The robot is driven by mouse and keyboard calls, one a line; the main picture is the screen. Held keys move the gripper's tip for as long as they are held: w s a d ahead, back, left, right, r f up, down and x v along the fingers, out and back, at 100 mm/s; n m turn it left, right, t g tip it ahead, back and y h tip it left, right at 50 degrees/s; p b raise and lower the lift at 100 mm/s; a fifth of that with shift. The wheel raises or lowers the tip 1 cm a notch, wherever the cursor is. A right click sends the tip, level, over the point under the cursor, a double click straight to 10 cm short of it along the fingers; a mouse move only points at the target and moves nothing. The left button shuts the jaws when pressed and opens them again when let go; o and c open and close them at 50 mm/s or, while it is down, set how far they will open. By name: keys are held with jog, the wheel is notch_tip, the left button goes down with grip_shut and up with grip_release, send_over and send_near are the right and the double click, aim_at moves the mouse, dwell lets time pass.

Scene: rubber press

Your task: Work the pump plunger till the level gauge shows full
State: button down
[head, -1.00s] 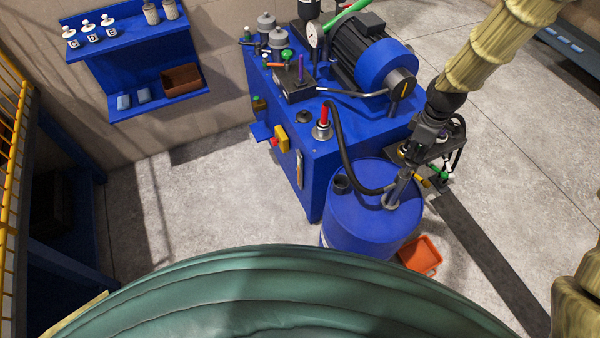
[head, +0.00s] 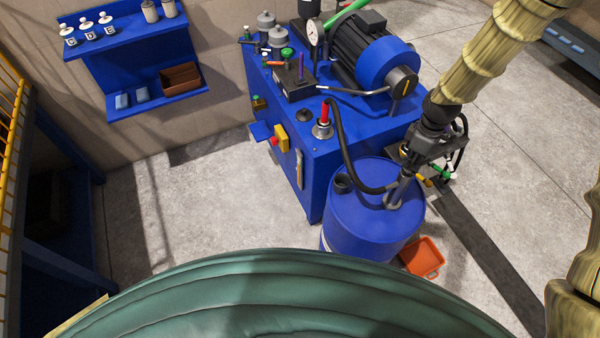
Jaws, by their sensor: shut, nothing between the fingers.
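The blue drum (head: 370,222) stands on the floor in front of the blue press unit. A grey metal pump (head: 397,192) rises from the right of its lid, with a black hose (head: 345,150) joined to it. My gripper (head: 411,167) is right above the pump, pointing down. Its fingers are shut and empty and seem to press on the plunger's top; the exact contact is hidden. A narrow pale strip on the unit's front, probably the level gauge (head: 299,170), is too small to read.
The blue unit (head: 315,180) carries a motor (head: 375,55), a round dial (head: 315,28) and a red-handled fitting (head: 324,120). An orange tray (head: 423,257) lies on the floor right of the drum. A blue wall shelf (head: 155,97) is at left. Floor between is clear.

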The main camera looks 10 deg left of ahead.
jog(key=shift+s+f, duration=0.1)
jog(key=shift+f, duration=0.25)
jog(key=shift+r+p, duration=2.4)
jog(key=shift+r, duration=1.2)
jog(key=shift+f, duration=0.1)
jog(key=shift+f+b, duration=1.8)
jog(key=shift+f, duration=1.65)
jog(key=shift+r+p, duration=2.4)
jog(key=shift+r, duration=1.1)
